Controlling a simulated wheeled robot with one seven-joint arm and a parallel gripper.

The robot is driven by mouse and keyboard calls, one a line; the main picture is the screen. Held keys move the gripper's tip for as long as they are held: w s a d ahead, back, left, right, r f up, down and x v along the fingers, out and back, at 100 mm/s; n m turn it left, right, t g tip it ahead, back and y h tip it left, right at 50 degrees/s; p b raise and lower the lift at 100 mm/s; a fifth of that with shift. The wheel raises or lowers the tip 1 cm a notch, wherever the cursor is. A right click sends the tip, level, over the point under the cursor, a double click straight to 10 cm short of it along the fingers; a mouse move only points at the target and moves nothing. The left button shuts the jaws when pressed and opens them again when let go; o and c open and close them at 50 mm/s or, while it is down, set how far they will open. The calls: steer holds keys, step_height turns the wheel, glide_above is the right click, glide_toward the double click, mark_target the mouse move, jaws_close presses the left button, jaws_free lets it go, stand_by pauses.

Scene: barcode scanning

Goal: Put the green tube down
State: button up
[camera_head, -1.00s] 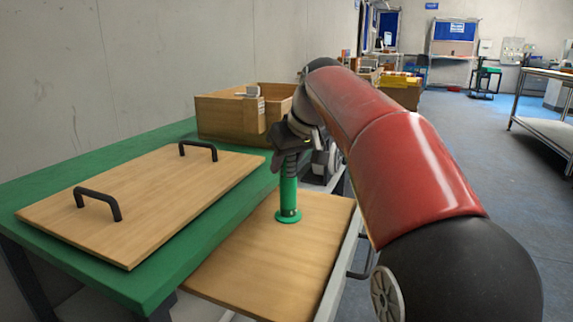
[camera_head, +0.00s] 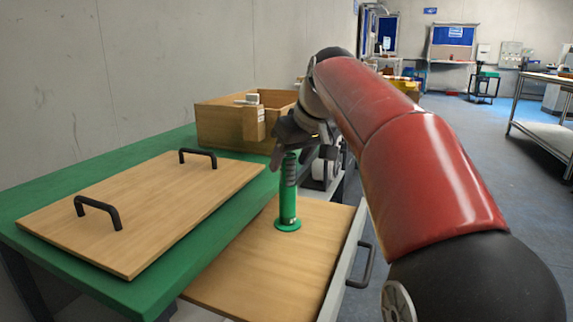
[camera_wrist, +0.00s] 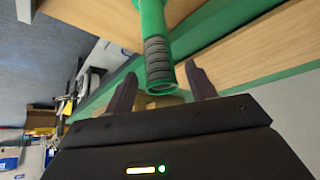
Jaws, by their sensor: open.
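The green tube (camera_head: 288,205) stands upright on the lower wooden board (camera_head: 272,262), its round base flat on the wood. Its upper part has a dark ribbed band. My gripper (camera_head: 291,158) is just above and around the tube's top, with its fingers apart. In the wrist view my gripper (camera_wrist: 160,85) shows open fingers on either side of the tube (camera_wrist: 157,55), with gaps between fingers and tube.
A wooden board with two black handles (camera_head: 140,205) lies on the green table (camera_head: 60,240) to the left. An open wooden box (camera_head: 222,125) stands behind. A metal rail with a handle (camera_head: 362,262) edges the lower board's right side.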

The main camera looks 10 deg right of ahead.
steer(key=p+v, duration=0.1)
steer(key=v, duration=0.7)
steer(key=shift+p, duration=0.3)
steer(key=shift+s+r, duration=0.1)
steer(key=shift+r, duration=0.05)
